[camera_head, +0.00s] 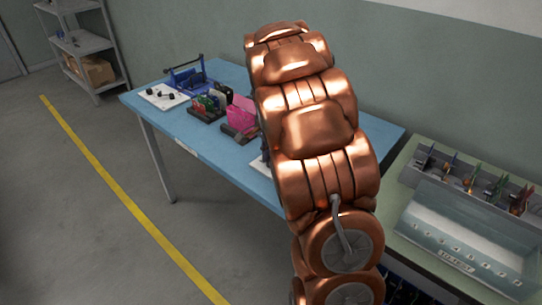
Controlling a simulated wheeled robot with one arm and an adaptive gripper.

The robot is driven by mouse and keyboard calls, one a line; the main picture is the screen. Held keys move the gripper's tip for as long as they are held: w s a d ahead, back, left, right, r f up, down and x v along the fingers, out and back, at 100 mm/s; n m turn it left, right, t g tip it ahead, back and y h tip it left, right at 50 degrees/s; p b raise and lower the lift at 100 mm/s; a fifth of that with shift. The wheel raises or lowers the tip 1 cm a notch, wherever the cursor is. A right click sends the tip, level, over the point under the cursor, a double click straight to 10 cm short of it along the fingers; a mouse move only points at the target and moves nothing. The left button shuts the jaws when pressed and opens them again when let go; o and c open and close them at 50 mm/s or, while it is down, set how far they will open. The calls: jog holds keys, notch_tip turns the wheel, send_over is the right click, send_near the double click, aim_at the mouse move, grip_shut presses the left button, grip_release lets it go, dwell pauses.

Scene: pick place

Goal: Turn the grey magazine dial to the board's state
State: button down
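I cannot make out a grey magazine dial; the table behind my copper-coloured arm is hidden. I cannot tell which item is the task's board. Several upright coloured boards stand in a grey rack (511,204) on the right-hand table. A white plate (160,99) with small dark pieces lies at the left end of the blue table (222,149). My gripper is out of view; only my arm shows, crossing the middle of the picture.
A blue frame (187,77), a dark holder with coloured items (206,108) and a pink item (242,115) stand on the blue table. A clear bin (424,217), its label partly legible, is on the green table (404,165). Grey shelves (82,46) stand back left.

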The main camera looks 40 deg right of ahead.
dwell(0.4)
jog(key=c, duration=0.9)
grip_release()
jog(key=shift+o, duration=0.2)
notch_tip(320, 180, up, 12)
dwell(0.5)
